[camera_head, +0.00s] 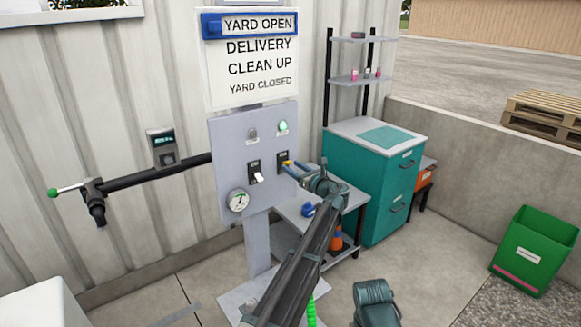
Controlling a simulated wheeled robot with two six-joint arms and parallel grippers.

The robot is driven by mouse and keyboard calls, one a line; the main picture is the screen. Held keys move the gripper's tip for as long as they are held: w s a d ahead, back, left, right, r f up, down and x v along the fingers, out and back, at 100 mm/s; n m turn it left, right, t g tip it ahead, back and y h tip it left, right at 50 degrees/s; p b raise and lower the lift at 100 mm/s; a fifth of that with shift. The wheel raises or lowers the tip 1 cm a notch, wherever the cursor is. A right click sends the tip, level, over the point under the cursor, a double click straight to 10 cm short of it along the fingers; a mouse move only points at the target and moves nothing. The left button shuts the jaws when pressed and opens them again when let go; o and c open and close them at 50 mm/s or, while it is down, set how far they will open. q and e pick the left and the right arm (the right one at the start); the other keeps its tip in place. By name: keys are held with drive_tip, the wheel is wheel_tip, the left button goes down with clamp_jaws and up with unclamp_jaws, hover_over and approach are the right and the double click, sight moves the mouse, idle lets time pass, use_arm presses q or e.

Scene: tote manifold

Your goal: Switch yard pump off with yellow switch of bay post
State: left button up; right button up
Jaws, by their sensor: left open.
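The bay post (226,158) is a grey panel on a stand. The yellow switch (286,163) is on its right side, beside a switch with a white lever (257,174). Above them are a green lit lamp (283,126) and a dull grey lamp (252,133). My left gripper (293,167) is open, with its blue-grey fingers pointing left at the yellow switch. The fingertips are very close to the lever; I cannot tell whether they touch it. The gripper partly hides the switch.
A gauge (238,201) sits low on the panel. A pipe (135,178) with a green-tipped valve handle (65,191) runs left of the post. A small table (345,205) and teal cabinet (372,190) stand right. A green bin (533,250) stands far right.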

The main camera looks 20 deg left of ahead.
use_arm(q)
drive_tip(key=shift+x, duration=1)
clamp_jaws()
